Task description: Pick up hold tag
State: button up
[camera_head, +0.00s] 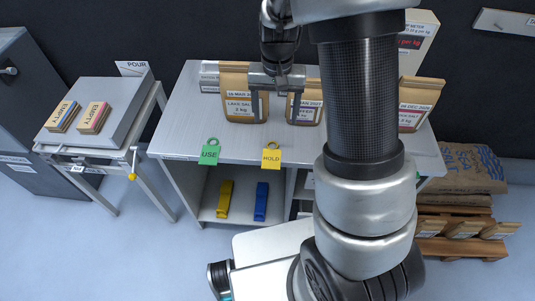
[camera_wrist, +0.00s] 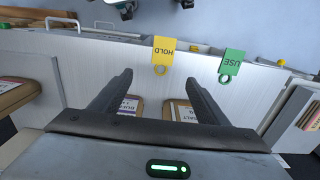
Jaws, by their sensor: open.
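The hold tag (camera_head: 271,158) is a yellow tag marked HOLD with a ring at its top, hanging at the front edge of the worktop. In the wrist view the hold tag (camera_wrist: 163,52) shows upside down, beyond my fingertips and roughly centred between them. My gripper (camera_head: 274,116) points down over the worktop, behind the tag and in front of the paper bags. In the wrist view my gripper (camera_wrist: 159,76) is open, with nothing between its fingers. The tag is apart from both fingers.
A green USE tag (camera_head: 209,155) hangs left of the hold tag. Paper bags (camera_head: 238,108) stand on the worktop (camera_head: 185,120) close behind my gripper. A yellow item (camera_head: 224,200) and a blue item (camera_head: 261,202) are on the shelf below. The worktop's front strip looks clear.

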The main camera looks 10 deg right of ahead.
notch_tip(320, 180, down, 10)
jog(key=shift+f+b, duration=0.25)
jog(key=shift+b, duration=0.05)
jog(key=shift+s+a+f, duration=0.1)
jog(key=shift+a+f, duration=0.05)
jog(key=shift+f, duration=0.75)
jog(key=shift+s+a+f, duration=0.1)
jog(key=shift+a+f, duration=0.1)
jog(key=shift+f, duration=0.65)
jog(key=shift+a+f, duration=0.15)
jog(key=shift+f, duration=0.75)
jog(key=shift+f, duration=0.1)
jog(key=c, duration=1.1)
notch_tip(320, 180, up, 10)
notch_tip(320, 180, up, 4)
jog(key=n, duration=0.4)
send_over(272, 156)
jog(key=shift+s+a+r+p, duration=0.15)
jog(key=shift+s+r+p, duration=0.05)
jog(key=shift+s+p, duration=0.15)
